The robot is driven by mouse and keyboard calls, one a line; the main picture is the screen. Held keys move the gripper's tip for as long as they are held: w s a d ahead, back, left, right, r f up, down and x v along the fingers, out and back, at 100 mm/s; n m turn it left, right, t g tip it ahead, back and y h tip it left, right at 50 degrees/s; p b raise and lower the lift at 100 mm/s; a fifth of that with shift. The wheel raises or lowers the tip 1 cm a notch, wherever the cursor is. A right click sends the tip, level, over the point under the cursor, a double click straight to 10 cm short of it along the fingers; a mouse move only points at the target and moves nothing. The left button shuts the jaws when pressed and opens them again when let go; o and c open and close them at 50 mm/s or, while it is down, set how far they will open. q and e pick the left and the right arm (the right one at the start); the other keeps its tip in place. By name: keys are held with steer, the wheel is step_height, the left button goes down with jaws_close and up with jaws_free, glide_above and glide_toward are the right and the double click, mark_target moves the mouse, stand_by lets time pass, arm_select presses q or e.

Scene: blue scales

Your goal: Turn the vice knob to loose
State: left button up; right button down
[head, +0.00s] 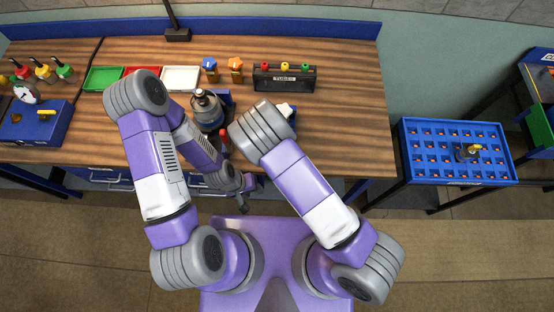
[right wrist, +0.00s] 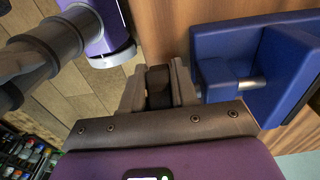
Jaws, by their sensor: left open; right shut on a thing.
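The blue vice (right wrist: 234,55) fills the right of the right wrist view, with a bare metal rod between its blue blocks. My right gripper (right wrist: 159,76) is beside the vice, its two fingers shut on a dark knob (right wrist: 158,88). In the head view my right arm hides this gripper and the knob, and most of the vice. My left gripper (head: 242,196) is open and empty, pointing down in front of the table's front edge.
A grey, rounded device (head: 207,112) stands on the wooden table (head: 345,120) left of my right arm. A blue compartment tray (head: 457,150) stands right. The table's right part is clear.

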steer(key=shift+w+f+h, duration=0.1)
steer(key=shift+h, duration=0.8)
steer(key=c, duration=1.2)
jaws_free()
steer(key=shift+c, duration=0.2)
steer(key=r, duration=0.2)
steer(key=a+r, duration=0.1)
steer(key=r, duration=0.4)
steer(key=shift+a+r+b, duration=0.15)
steer(key=shift+r+b, duration=0.05)
steer(key=shift+b, duration=0.2)
